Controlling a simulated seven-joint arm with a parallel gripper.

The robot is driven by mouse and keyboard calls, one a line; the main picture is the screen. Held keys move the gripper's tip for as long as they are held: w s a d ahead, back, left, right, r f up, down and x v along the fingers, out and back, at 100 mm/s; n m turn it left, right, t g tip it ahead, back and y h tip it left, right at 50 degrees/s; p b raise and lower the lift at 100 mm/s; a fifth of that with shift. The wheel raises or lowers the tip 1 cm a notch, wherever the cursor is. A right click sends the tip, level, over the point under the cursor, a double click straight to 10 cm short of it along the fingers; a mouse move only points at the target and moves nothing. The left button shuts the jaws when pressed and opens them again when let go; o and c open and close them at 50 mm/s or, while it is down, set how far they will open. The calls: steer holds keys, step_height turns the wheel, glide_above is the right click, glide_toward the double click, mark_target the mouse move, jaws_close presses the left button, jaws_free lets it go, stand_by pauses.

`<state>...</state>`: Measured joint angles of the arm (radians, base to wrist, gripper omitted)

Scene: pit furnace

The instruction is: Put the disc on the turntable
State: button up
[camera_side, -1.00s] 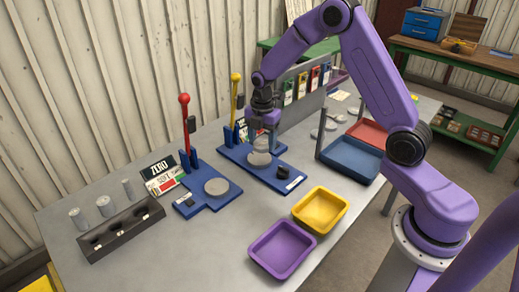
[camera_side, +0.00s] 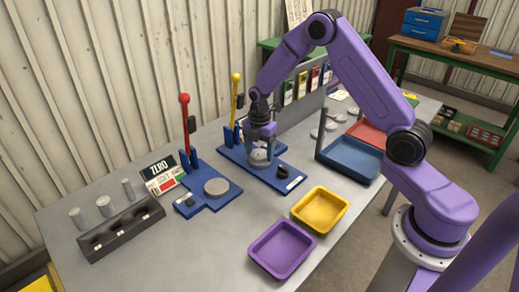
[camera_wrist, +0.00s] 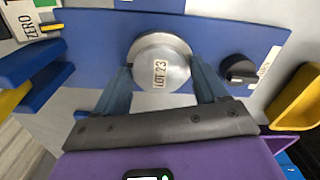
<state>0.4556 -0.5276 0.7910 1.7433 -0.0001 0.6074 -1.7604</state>
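A silver round disc (camera_wrist: 176,54) with a "LOT 23" label sits over a long blue base in the wrist view, and partly shows between my fingers in the side view (camera_side: 259,158). My gripper (camera_side: 262,150) is low over this base, with one finger on each side of the disc. In the wrist view my gripper (camera_wrist: 162,82) has its fingertips close to the disc's edges; I cannot tell whether they press on it. The base (camera_side: 288,183) carries a black knob (camera_wrist: 238,69). Which round part is the turntable is not clear from these views.
A second blue base with a round grey plate (camera_side: 216,187) and a red-knobbed lever (camera_side: 185,120) stands to the left. A yellow-knobbed lever (camera_side: 235,100) rises behind my gripper. A yellow tray (camera_side: 320,210), purple tray (camera_side: 282,249) and blue tray (camera_side: 350,160) are near.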

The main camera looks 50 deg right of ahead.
mark_target(259, 154)
steer(key=shift+o, duration=0.6)
step_height(259, 154, up, 12)
steer(key=s+a+r+m, duration=0.2)
steer(key=s+a+r, duration=0.1)
steer(key=s+a, duration=0.4)
steer(key=s+a+r+m, duration=0.1)
steer(key=s+m, duration=0.5)
steer(key=s, duration=2.2)
steer(key=shift+s+a+r, duration=0.15)
steer(key=shift+s+r, duration=0.2)
steer(key=shift+r, duration=0.1)
